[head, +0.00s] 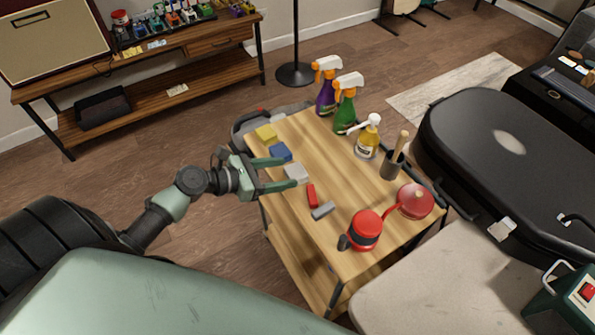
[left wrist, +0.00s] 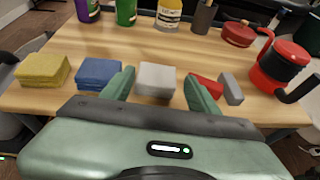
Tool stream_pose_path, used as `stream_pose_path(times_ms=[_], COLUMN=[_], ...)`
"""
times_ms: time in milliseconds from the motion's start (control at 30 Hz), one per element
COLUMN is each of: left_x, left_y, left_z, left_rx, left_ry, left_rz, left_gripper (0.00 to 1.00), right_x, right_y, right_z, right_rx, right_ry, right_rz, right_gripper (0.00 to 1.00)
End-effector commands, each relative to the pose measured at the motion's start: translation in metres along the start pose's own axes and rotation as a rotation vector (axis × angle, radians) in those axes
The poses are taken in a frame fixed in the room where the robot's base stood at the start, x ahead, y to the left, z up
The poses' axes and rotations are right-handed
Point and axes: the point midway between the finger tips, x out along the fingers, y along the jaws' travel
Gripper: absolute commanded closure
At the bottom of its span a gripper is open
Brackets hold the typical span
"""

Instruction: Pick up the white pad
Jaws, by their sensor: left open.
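The white pad (head: 296,173) is a small pale block lying on the wooden cart top (head: 335,160) near its left edge. It also shows in the left wrist view (left wrist: 156,80), in line between the two green fingers. My left gripper (head: 284,174) is open, its fingers reaching over the cart edge towards the pad, one on each side. Whether a finger touches the pad I cannot tell. The jaws hold nothing. My right gripper is not in view.
A blue pad (head: 280,152) and a yellow pad (head: 266,133) lie behind the white one. A red block (head: 312,195) and a grey block (head: 323,210) lie in front. Spray bottles (head: 345,108), a pump bottle (head: 368,138) and a red pot (head: 365,230) stand further off.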

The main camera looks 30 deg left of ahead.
Motion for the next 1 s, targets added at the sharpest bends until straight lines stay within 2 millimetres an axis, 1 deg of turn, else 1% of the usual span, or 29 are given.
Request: stream_pose_path(times_ms=[200, 333, 433, 633, 667, 700, 800, 1000], left_x=[0.032, 0.048, 0.052, 0.053, 0.053, 0.052, 0.052, 0.052], left_y=[0.002, 0.003, 0.002, 0.002, 0.002, 0.002, 0.002, 0.002], left_z=[-0.003, -0.003, -0.004, -0.004, -0.004, -0.004, -0.004, -0.004], left_rx=[-0.001, 0.002, 0.002, 0.003, 0.003, 0.003, 0.003, 0.003], left_ry=[0.000, 0.001, 0.003, 0.003, 0.003, 0.003, 0.003, 0.003], left_rz=[0.000, 0.002, 0.002, 0.003, 0.002, 0.002, 0.002, 0.002], left_gripper=[0.40, 0.40, 0.40, 0.40, 0.48, 0.59, 0.84, 0.84], right_x=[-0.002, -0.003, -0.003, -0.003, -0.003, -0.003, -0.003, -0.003], right_y=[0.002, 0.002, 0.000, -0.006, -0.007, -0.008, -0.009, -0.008], right_z=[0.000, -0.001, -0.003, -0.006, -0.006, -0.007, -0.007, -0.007], right_rx=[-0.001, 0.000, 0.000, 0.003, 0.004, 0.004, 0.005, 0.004], right_ry=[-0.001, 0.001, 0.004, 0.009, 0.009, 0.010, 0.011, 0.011], right_rz=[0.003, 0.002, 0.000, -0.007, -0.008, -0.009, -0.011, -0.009], right_gripper=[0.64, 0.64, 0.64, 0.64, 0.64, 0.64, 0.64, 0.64])
